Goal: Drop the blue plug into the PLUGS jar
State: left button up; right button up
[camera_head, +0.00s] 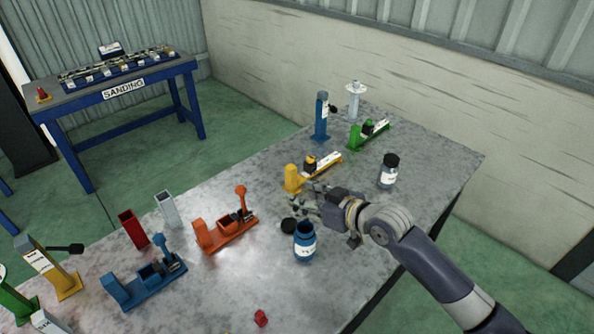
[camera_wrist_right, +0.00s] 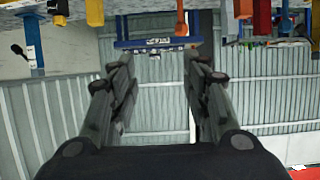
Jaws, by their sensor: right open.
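A blue jar (camera_head: 305,246) with a white label stands open on the metal table, its lettering too small to read. A dark round lid (camera_head: 289,225) lies beside its rim on the left. A second jar (camera_head: 388,174) with a black lid stands farther back to the right. My right gripper (camera_head: 308,203) is above the table, just behind the open jar. In the wrist view its fingers (camera_wrist_right: 160,85) are spread with nothing between them. I cannot make out a loose blue plug; the open jar's inside is dark. My left gripper is not in view.
Orange (camera_head: 226,232), blue (camera_head: 145,284), yellow (camera_head: 308,172) and green (camera_head: 369,133) clamp-like fixtures stand on the table (camera_head: 215,290). A small red piece (camera_head: 261,318) lies at the front. A blue SANDING bench (camera_head: 130,95) stands apart. The table right of the closed jar is clear.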

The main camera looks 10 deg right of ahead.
jog(key=s+f+m+g+h, duration=0.1)
jog(key=s+f+g, duration=0.1)
jog(key=s+f, duration=0.4)
jog(key=s+f+g+h, duration=0.1)
jog(key=s+f+h, duration=0.15)
jog(key=s, duration=0.55)
jog(key=s+d+f+m+g+h, duration=0.2)
jog(key=s+d, duration=0.2)
jog(key=s, duration=0.6)
jog(key=s+d+f+m+g+h, duration=0.2)
jog(key=s+d+f+g, duration=0.15)
jog(key=s, duration=0.55)
notch_tip(320, 180, down, 32)
jog(key=s+r+b, duration=0.1)
jog(key=s+b, duration=0.1)
jog(key=b, duration=0.3)
jog(key=s+d+f+g+b, duration=0.1)
jog(key=s+f+b, duration=0.1)
jog(key=s+f, duration=0.6)
jog(key=s+d+f+b, duration=0.2)
jog(key=s+f, duration=0.7)
jog(key=f, duration=0.3)
jog(key=shift+d+n+g, duration=0.3)
jog(key=shift+g, duration=0.05)
